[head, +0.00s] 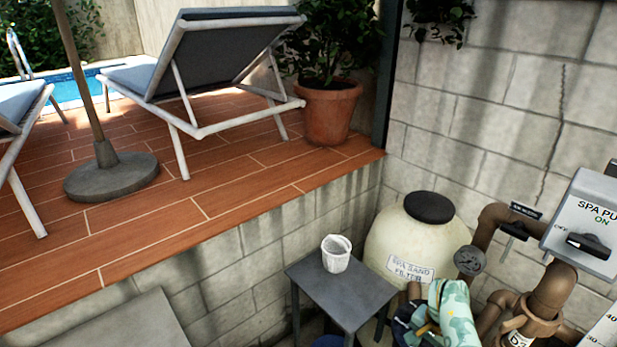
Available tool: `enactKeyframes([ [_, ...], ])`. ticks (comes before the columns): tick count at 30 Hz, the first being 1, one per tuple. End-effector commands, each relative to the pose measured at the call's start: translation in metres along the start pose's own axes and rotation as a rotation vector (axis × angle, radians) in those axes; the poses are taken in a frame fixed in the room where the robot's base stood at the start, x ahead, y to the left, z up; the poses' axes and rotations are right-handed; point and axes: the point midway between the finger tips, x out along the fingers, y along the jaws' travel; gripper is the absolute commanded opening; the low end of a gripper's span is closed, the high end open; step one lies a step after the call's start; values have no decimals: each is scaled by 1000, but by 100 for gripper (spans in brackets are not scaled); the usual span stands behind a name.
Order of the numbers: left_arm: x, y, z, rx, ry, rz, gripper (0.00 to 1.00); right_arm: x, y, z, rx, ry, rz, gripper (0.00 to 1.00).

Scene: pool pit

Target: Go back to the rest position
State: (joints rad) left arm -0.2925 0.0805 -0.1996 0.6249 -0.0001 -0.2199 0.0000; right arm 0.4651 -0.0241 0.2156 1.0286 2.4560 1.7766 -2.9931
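Neither of my grippers can be made out in the head view. A white cup-like basket (336,254) stands upright on a small grey table (350,295) in the pit, with nothing touching it. A bundle of teal patterned and dark blue items (452,305) shows at the bottom, right of the table; what it is and what it rests on I cannot tell.
A cream sand filter (400,240) with a black lid stands behind the table. Brown pipes (548,295), a gauge (469,260) and a grey switch box (585,228) crowd the right.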

Motion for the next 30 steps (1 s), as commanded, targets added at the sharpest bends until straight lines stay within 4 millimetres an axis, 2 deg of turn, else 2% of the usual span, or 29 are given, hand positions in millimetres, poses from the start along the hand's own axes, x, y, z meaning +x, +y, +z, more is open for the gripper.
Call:
enactKeyframes([
  [1,4,2,-1,-1,3,2,36,9,7,-1,11,21,26,44],
  [6,10,4,8,-1,-9,5,36,28,27,-10,47,112,105,44],
  [11,19,6,6,-2,-5,7,36,50,52,-22,83,239,193,44],
  [18,48,7,13,-1,-13,7,36,96,106,-51,83,631,345,44],
  [23,76,7,23,1,-23,7,36,134,122,-57,-68,963,315,44],
  [26,102,9,28,1,-27,8,36,182,112,-33,-302,1114,167,44],
  [27,114,10,30,1,-29,9,36,211,107,-10,-426,1122,80,44],
  [29,126,10,32,1,-31,10,36,250,103,28,-584,1075,-36,44],
  [30,132,11,33,1,-33,10,36,274,104,53,-669,1022,-96,44],
])
